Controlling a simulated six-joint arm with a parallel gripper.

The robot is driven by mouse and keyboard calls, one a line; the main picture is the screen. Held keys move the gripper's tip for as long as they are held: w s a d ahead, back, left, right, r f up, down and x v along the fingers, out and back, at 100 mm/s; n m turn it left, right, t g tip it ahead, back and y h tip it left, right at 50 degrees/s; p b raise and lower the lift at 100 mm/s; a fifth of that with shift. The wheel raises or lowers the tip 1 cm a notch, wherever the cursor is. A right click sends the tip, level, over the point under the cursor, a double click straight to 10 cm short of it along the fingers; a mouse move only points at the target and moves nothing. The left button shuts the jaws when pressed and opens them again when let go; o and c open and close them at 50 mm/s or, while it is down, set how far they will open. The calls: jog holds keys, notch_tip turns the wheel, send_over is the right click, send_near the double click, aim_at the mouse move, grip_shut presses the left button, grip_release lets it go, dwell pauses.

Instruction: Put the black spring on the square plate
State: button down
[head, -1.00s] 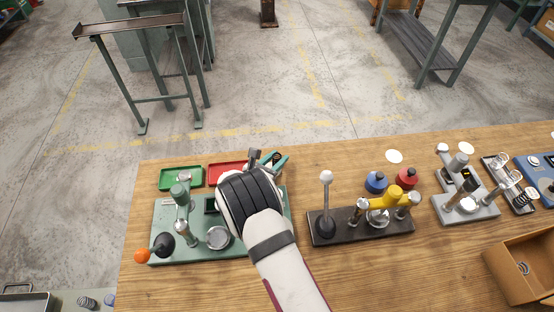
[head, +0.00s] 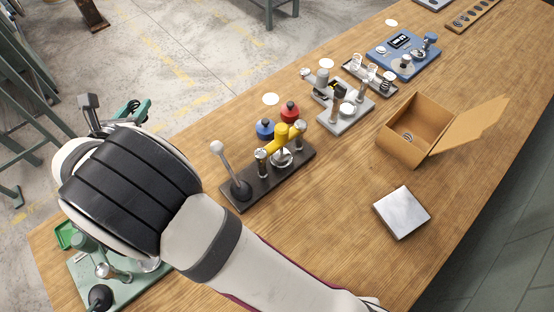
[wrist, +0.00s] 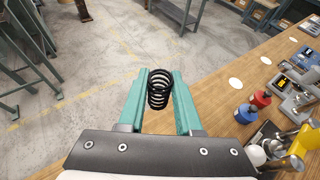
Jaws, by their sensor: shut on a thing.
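My gripper (wrist: 160,93) is shut on the black spring (wrist: 159,90), which stands between its two teal fingers in the wrist view. My gripper is well apart from the plate.
A dark base with a lever (head: 228,172) and a yellow clamp (head: 282,134) stands between my gripper and the bench's middle. An open cardboard box (head: 414,125) is behind the plate. A green fixture (head: 118,282) is below my arm. Bare wood surrounds the plate.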

jog(key=shift+w+d+r, duration=0.2)
jog(key=shift+d+r, duration=0.1)
jog(key=shift+r, duration=0.2)
jog(key=shift+w+d+r, duration=0.15)
jog(key=shift+d+r, duration=0.15)
jog(key=shift+r, duration=0.2)
jog(key=w+d+m+g+h, duration=0.1)
jog(key=w+d+m+h, duration=0.15)
jog(key=d, duration=0.85)
jog(key=w+d+m+g+h, duration=0.15)
jog(key=d+m+h, duration=0.25)
jog(key=d, duration=0.7)
jog(key=w+d+m+h, duration=0.3)
jog(key=d+h, duration=0.1)
jog(key=d, duration=0.7)
jog(key=m+g+h, duration=0.5)
jog(key=m+g, duration=0.5)
jog(key=g, duration=0.1)
send_over(403, 211)
notch_tip(403, 211, down, 19)
jog(key=shift+f, duration=0.1)
jog(key=c, duration=0.6)
grip_release()
jog(key=shift+f, duration=0.1)
